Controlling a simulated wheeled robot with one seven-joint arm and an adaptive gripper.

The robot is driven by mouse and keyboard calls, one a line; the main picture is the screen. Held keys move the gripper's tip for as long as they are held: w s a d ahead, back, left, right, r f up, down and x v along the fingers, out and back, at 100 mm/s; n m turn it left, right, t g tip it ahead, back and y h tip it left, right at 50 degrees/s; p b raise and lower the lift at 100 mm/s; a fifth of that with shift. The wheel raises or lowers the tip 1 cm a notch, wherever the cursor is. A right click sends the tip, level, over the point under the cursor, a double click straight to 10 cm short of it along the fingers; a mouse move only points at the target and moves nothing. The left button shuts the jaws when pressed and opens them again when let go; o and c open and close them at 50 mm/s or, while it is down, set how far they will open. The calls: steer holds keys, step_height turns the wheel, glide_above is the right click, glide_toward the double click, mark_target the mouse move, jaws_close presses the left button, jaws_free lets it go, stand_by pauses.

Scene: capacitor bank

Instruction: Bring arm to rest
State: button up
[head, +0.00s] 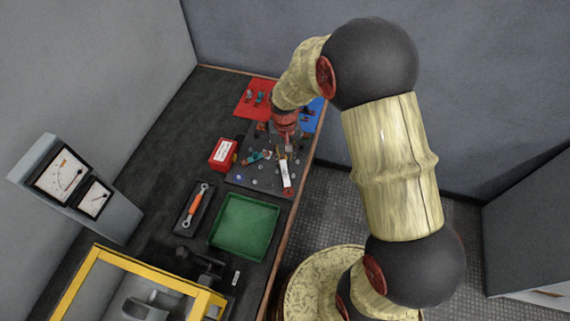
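My arm comes in from the right and reaches over the dark workbench. My gripper (287,137), at the end of the red wrist part, hangs over the dark board (238,177) near the back of the bench. The fingers are small and merge with the parts behind them, so their opening is unclear. Several small parts stand on the board, among them a teal piece (253,158) and a white tag (286,174) below the gripper. I cannot tell whether the gripper touches any of them.
A red mat (243,110) and a blue mat (312,115) lie behind the board. A red box (222,154), a wrench (193,209) in a black tray and an empty green tray (245,226) are nearby. A meter panel (107,215) stands left, a yellow frame (150,278) in front.

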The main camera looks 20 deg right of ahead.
step_height(320, 180, up, 4)
steer(key=shift+f, duration=0.1)
steer(key=s+r+n+t, duration=0.1)
steer(key=s+r+t, duration=0.1)
steer(key=s+r, duration=0.9)
steer(key=s+r+t, duration=0.3)
steer(key=s+r, duration=0.8)
steer(key=r, duration=0.5)
steer(key=shift+n+t, duration=0.3)
steer(key=shift+n, duration=0.1)
